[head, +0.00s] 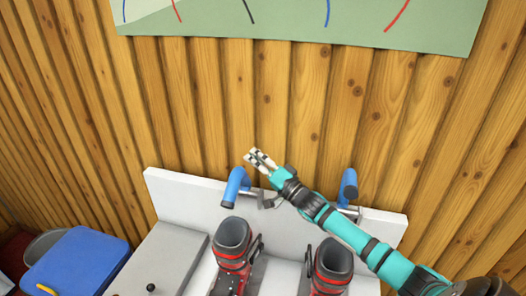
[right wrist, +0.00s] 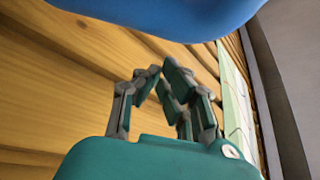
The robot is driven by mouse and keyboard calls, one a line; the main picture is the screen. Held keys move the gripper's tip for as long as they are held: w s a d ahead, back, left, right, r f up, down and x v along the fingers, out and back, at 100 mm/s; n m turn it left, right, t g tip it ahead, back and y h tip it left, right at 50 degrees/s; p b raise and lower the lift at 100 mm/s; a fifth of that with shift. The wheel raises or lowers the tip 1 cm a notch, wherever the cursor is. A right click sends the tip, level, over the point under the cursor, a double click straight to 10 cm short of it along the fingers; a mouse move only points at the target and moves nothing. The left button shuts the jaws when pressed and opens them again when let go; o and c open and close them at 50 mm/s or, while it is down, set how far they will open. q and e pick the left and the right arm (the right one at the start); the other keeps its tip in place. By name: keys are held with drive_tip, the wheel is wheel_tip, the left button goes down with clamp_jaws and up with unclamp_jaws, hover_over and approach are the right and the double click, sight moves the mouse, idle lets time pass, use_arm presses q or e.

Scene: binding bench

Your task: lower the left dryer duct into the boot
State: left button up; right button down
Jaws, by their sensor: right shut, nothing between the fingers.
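The left dryer duct (head: 234,186) is a blue bent tube raised in front of the white back panel, above and apart from the left boot. The left boot (head: 232,240), dark grey with red trim, stands upright with its top open. My right gripper (head: 254,157) is shut and empty, up and to the right of the left duct's upper end; I cannot tell the exact gap. In the right wrist view its fingers (right wrist: 163,78) meet at the tips with nothing between them. A large blue surface (right wrist: 160,15), probably a duct, is close to that camera. My left gripper is not in view.
A right blue duct (head: 348,186) hangs above the right boot (head: 330,264), near my right forearm. The white back panel (head: 178,196) and the wooden wall (head: 200,100) lie behind. A blue lid (head: 75,262) is at lower left, beside a grey slab (head: 165,262).

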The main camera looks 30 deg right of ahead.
sight(243, 174)
drive_tip(key=s+a+n+y+b, duration=0.1)
drive_tip(key=n+b, duration=0.1)
drive_tip(key=s+a+f+n+y+b, duration=0.1)
drive_tip(key=a+n+y+b, duration=0.1)
drive_tip(key=n, duration=0.1)
drive_tip(key=s+a+f+n+y+b, duration=0.1)
drive_tip(key=s+n+b, duration=0.1)
drive_tip(key=n, duration=0.1)
drive_tip(key=shift+a+t+y, duration=0.3)
drive_tip(key=shift+a+y, duration=0.1)
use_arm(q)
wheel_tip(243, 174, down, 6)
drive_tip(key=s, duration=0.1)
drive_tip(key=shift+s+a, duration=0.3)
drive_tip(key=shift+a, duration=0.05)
use_arm(e)
drive_tip(key=shift+s+a+f, duration=0.3)
drive_tip(key=shift+s+a, duration=0.15)
drive_tip(key=shift+a, duration=0.05)
drive_tip(key=shift+s+a+f, duration=0.25)
drive_tip(key=shift+s+a, duration=0.2)
drive_tip(key=shift+a, duration=0.05)
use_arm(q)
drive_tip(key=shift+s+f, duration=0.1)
